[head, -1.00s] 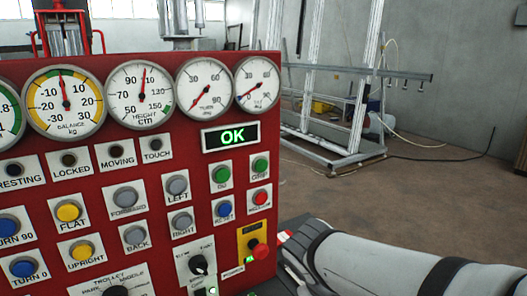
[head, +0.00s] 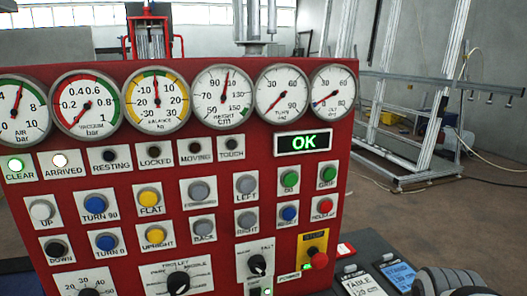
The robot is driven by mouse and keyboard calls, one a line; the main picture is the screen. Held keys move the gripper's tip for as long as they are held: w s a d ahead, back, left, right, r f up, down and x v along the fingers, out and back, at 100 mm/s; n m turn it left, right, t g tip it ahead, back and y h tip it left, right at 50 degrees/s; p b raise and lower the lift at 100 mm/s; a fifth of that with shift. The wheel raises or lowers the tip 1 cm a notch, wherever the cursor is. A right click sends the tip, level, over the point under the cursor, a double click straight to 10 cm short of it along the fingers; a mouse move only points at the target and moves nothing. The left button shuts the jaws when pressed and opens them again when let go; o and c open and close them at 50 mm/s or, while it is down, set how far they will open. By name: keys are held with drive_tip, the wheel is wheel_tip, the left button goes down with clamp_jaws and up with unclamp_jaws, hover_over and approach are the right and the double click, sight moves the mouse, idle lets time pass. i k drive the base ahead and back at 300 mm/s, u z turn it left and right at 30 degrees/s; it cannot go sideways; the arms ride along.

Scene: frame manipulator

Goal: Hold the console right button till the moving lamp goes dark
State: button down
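The grey RIGHT button (head: 247,220) sits on the red console (head: 345,130), below the grey LEFT button (head: 247,184). Nothing covers or touches it. The MOVING lamp (head: 195,147) is dark, in the lamp row under the gauges. My gripper is not in view. Only a grey rounded piece, apparently of my arm, shows at the bottom right corner, well right of the buttons.
The display (head: 303,142) reads OK. A red stop knob (head: 320,260) juts out at lower right.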

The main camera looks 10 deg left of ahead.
sight(248, 222)
drive_tip(key=u, duration=1.35)
